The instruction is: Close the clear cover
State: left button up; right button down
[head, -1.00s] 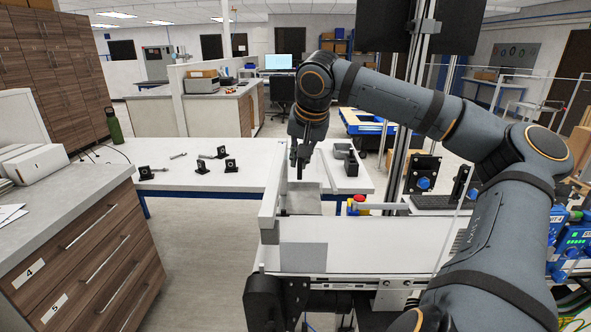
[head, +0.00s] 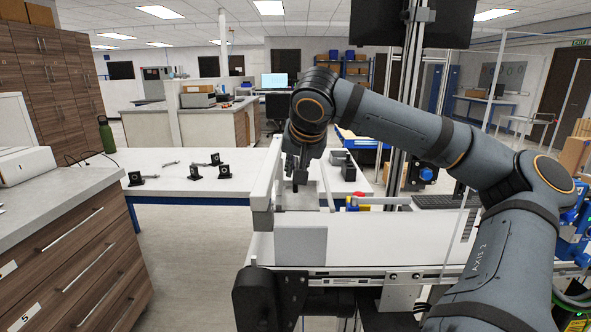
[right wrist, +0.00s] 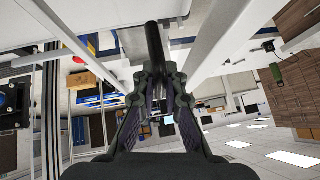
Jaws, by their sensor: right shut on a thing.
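My right gripper (head: 297,178) comes down over the belt conveyor from the upper right. In the right wrist view its fingers (right wrist: 157,92) are shut on a dark round handle (right wrist: 155,45). The handle lies between pale frame bars (right wrist: 70,42) that seem to belong to the clear cover. In the head view, pale frame bars (head: 266,187) stand beside the gripper above the conveyor. The clear panel itself is hard to make out, and I cannot tell its angle. My left gripper is not in view.
Behind is a white table (head: 190,190) with several black brackets (head: 223,171). A drawer cabinet (head: 70,245) stands left. Open floor lies between cabinet and conveyor.

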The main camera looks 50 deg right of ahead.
jog(key=c, duration=1.7)
grip_release()
jog(key=shift+w+d+f, duration=0.1)
jog(key=shift+f, duration=0.05)
jog(key=shift+o, duration=1.4)
jog(key=shift+w+d+f, duration=0.15)
jog(key=shift+d, duration=0.05)
jog(key=v, duration=1.2)
jog(key=shift+a, duration=0.15)
